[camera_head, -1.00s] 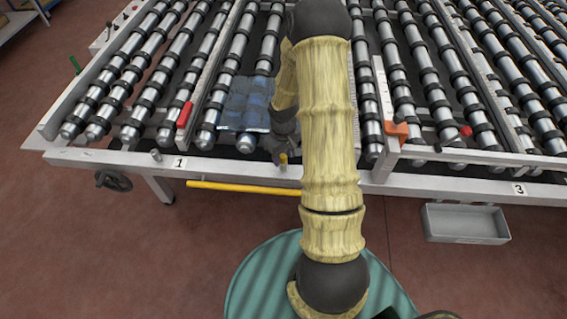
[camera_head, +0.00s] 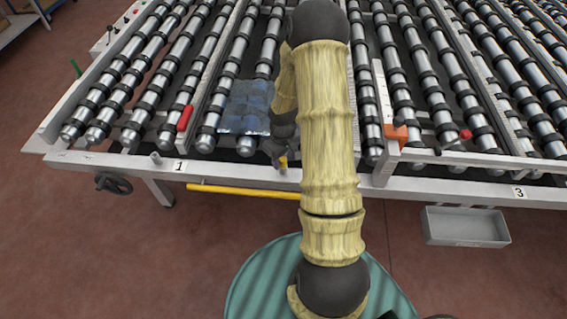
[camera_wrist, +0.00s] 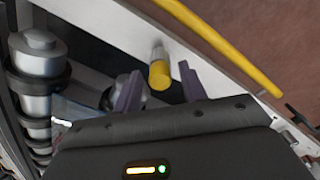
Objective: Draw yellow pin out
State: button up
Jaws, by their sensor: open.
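In the wrist view the yellow pin (camera_wrist: 159,73) shows as a short yellow cylinder with a pale end, between and slightly beyond the two fingertips. My gripper (camera_wrist: 160,85) is open, with one finger on each side of the pin and visible gaps. In the head view my gripper (camera_head: 273,150) is at the pin, partly hidden by my arm.
A yellow bar (camera_head: 240,190) runs below the front rail (camera_head: 225,172). A bluish glass sheet (camera_head: 243,108) lies on the rollers behind my gripper. A red handle (camera_head: 185,118) and an orange block (camera_head: 396,133) stand to either side. A grey tray (camera_head: 465,225) is at the right.

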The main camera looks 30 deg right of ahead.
aim_at(283, 159)
jog(key=shift+c, duration=0.4)
grip_shut()
jog(key=shift+r+p, duration=0.55)
jog(key=shift+r, duration=0.15)
jog(key=shift+r+p, duration=2.1)
jog(key=shift+r, duration=0.55)
jog(key=shift+r+p, duration=1.6)
jog(key=shift+r, duration=0.35)
